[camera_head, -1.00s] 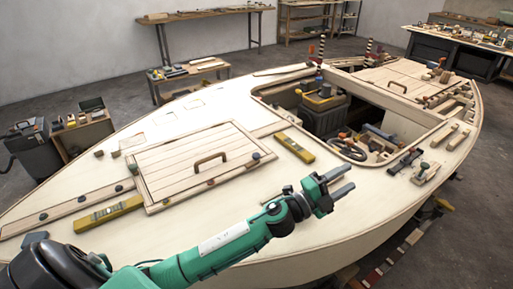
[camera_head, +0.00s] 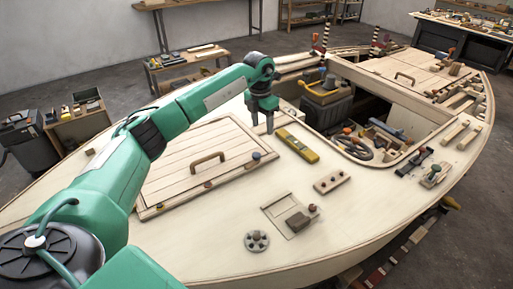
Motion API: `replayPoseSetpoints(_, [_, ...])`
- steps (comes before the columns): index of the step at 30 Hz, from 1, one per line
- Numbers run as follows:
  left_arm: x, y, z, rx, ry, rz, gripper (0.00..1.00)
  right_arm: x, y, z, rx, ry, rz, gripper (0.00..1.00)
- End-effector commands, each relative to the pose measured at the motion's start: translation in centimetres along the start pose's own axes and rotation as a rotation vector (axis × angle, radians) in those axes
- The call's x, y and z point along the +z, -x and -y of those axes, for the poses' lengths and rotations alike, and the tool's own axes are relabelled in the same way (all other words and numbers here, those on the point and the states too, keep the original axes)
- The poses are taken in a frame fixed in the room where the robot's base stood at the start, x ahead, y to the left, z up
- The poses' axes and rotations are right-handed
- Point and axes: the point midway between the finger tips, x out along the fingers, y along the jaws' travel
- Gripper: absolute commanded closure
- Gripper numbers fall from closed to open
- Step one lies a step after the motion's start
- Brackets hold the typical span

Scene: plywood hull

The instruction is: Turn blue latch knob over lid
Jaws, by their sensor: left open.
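The blue latch knob (camera_head: 256,156) stands at the right edge of the slatted wooden lid (camera_head: 175,172), near its far right corner. Its turn is too small to tell. The lid lies flat on the plywood deck and has a brown handle (camera_head: 208,158). My left gripper (camera_head: 262,127) points down with its two fingers apart and empty. It shows just beyond the knob in the picture, apart from it, beside the lid's far corner. My left arm hides the lid's left part. My right gripper is not in view.
A yellow level (camera_head: 297,145) lies right of the gripper. Beyond it is the open cockpit with a toolbox (camera_head: 325,98). A small block strip (camera_head: 332,182), a square plate with a block (camera_head: 290,214) and a round fitting (camera_head: 256,241) sit on the near deck.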

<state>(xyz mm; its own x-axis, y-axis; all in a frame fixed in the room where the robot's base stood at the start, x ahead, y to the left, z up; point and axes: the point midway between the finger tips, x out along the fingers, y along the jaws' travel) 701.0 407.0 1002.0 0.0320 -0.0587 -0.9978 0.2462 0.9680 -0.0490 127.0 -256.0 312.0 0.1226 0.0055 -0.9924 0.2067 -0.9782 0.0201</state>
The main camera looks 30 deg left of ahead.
Motion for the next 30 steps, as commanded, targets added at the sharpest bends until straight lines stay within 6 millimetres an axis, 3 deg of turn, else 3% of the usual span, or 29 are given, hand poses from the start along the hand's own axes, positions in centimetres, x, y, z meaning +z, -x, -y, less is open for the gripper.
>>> replayPoseSetpoints(3, [-0.8,0.9,-1.7,0.044,0.028,-0.040,0.48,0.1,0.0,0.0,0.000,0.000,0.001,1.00])
replayPoseSetpoints(7, [-1.0,0.0,-2.0,0.052,0.033,-0.051,0.48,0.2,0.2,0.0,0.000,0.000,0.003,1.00])
replayPoseSetpoints(21, [-1.4,-9.3,-2.3,0.047,0.031,-0.049,0.48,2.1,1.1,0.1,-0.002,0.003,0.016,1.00])
replayPoseSetpoints(30, [-1.5,-12.4,-2.5,0.048,0.030,-0.046,0.48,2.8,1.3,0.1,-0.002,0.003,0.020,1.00])
